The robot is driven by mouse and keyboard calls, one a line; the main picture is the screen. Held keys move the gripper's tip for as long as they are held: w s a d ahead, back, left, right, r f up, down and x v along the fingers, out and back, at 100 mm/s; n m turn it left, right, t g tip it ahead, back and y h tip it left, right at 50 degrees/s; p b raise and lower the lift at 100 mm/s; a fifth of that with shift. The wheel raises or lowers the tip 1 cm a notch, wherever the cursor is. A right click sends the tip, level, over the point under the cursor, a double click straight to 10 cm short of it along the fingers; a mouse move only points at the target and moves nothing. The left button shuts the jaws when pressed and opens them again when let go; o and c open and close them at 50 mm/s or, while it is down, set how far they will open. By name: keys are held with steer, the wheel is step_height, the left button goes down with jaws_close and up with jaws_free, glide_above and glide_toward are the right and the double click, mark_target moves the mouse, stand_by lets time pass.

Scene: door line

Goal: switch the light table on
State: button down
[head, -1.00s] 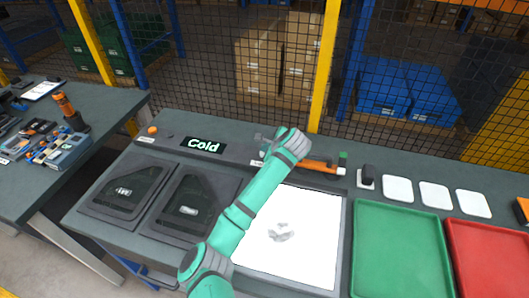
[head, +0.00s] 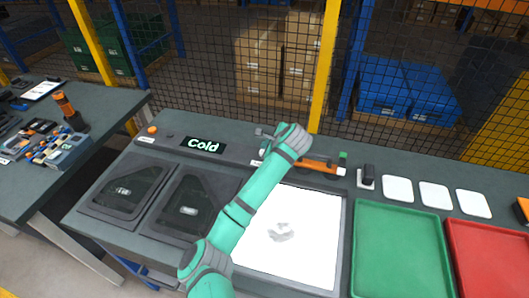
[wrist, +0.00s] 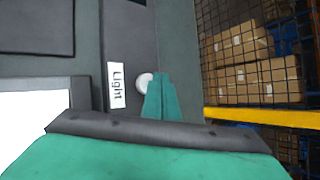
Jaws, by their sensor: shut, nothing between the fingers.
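The light table (head: 310,215) is a flat square panel in a grey frame, bright white, with a faint grey patch near its middle. The wrist view shows a corner of its white surface (wrist: 30,120). A label reading "Light" (wrist: 116,85) is on the grey strip beside it, with a round whitish button (wrist: 144,80) next to the label. My gripper (wrist: 161,78) is shut and empty, its teal fingertips beside the button and overlapping its edge in the picture. I cannot tell whether they touch. In the head view my arm hides the button.
A "Cold" display (head: 203,145) and an orange button (head: 152,130) are on the strip to the left. Two dark pads lie in front. A green tray (head: 400,208) and a red tray (head: 455,222) stand to the right. A yellow post (head: 325,70) and mesh fence rise behind.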

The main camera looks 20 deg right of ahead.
steer(key=shift+r, duration=2.55)
